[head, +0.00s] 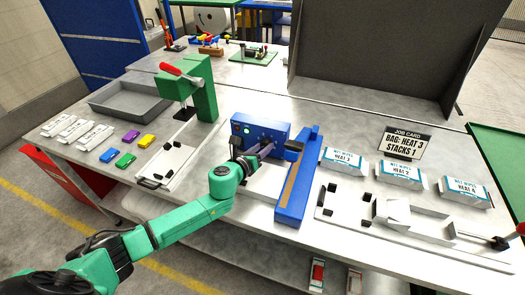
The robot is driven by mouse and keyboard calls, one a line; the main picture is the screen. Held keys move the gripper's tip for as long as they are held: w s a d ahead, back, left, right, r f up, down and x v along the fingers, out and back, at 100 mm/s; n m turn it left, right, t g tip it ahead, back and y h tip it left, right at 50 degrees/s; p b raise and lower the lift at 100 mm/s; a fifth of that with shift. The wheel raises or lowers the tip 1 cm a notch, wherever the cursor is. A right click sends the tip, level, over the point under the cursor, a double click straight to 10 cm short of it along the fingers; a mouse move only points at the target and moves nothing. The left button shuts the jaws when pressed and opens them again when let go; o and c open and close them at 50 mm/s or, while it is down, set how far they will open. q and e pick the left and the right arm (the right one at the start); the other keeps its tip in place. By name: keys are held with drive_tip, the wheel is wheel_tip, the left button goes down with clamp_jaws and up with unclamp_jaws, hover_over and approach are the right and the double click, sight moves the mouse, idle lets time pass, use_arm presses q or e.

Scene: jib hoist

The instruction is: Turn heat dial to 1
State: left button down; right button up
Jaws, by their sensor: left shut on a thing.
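The blue sealer box (270,132) stands at the middle of the table, with a green light and several small dark controls on its front face. My left gripper (256,154) is at the front face of this box, shut on what looks like the heat dial. The jaws cover the dial, so its pointer and number cannot be read. My right gripper is not in view.
A blue sealing arm (297,185) lies just right of my gripper. A green press (203,95) with a red handle stands to the left. White packs labelled HEAT and a job card (405,141) reading "BAG: HEAT 3" are on the right.

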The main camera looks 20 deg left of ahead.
use_arm(q)
drive_tip(key=shift+n, duration=0.3)
idle(0.4)
drive_tip(key=shift+c, duration=2)
unclamp_jaws()
drive_tip(key=v, duration=0.4)
drive_tip(key=b+v, duration=0.1)
drive_tip(key=v, duration=0.3)
drive_tip(key=b+v, duration=0.1)
drive_tip(key=v, duration=0.4)
drive_tip(key=shift+s+a+f, duration=0.15)
drive_tip(key=shift+a+f, duration=0.05)
drive_tip(key=shift+f, duration=0.1)
drive_tip(key=shift+s+r, duration=0.45)
drive_tip(key=shift+s, duration=0.15)
drive_tip(key=shift+a+f, duration=0.1)
